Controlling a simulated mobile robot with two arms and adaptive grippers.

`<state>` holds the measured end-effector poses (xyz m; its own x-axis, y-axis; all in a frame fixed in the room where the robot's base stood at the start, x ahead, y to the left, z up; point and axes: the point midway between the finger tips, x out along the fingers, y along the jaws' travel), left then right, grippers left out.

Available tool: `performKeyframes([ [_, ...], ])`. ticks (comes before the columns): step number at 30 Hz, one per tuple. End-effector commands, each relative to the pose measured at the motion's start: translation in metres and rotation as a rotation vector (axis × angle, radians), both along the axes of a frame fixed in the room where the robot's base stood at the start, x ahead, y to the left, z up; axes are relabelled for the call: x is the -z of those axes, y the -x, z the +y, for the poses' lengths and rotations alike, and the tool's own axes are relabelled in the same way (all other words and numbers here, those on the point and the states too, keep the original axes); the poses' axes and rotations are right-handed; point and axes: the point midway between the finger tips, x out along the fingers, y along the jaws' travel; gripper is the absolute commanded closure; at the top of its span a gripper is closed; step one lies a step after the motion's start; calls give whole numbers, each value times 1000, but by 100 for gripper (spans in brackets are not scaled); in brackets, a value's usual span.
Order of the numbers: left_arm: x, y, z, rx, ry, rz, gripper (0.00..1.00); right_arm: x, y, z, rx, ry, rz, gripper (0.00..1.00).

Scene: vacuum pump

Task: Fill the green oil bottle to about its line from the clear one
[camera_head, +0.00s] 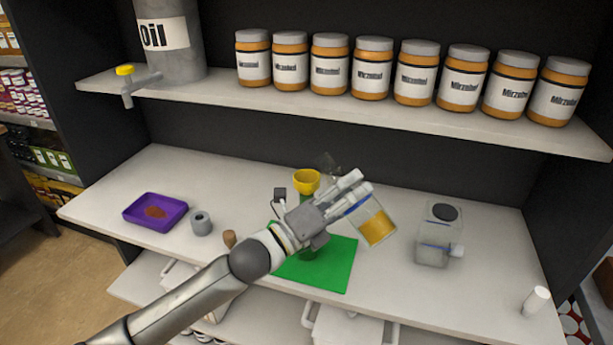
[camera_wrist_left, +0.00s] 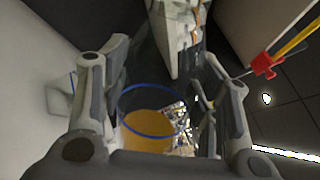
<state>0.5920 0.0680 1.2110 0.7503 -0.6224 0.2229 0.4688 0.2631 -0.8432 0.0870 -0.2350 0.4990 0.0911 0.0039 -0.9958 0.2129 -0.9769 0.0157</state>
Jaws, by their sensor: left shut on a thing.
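My left gripper (camera_head: 352,187) is shut on the clear oil bottle (camera_head: 374,226), which holds amber oil and has a blue ring. The bottle is tilted, its oil end low at the right and its other end up toward the left. In the wrist view the clear bottle (camera_wrist_left: 148,122) sits between the fingers, with oil in its near end. A yellow funnel (camera_head: 306,181) stands just left of the gripper. The green bottle (camera_head: 307,253) below the funnel is mostly hidden by my gripper; its line and oil level cannot be seen. I see no stream of oil.
A green mat (camera_head: 335,268) lies under the hand. A glass vessel with a black lid (camera_head: 433,250) stands right, and a white cylinder (camera_head: 536,300) farther right. Left are a purple tray (camera_head: 136,221), grey ring (camera_head: 201,227) and brown stopper (camera_head: 229,239). Jars (camera_head: 372,70) line the upper shelf.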

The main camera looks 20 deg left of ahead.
Motion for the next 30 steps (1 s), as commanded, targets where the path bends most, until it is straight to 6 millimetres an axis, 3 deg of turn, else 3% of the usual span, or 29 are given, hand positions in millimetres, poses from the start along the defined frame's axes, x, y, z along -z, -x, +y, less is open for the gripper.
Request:
performKeyframes([
  [30, 0, 1, -2, 1, 54, 31, 77, 0, 0, 0, 0, 0, 0, 60],
])
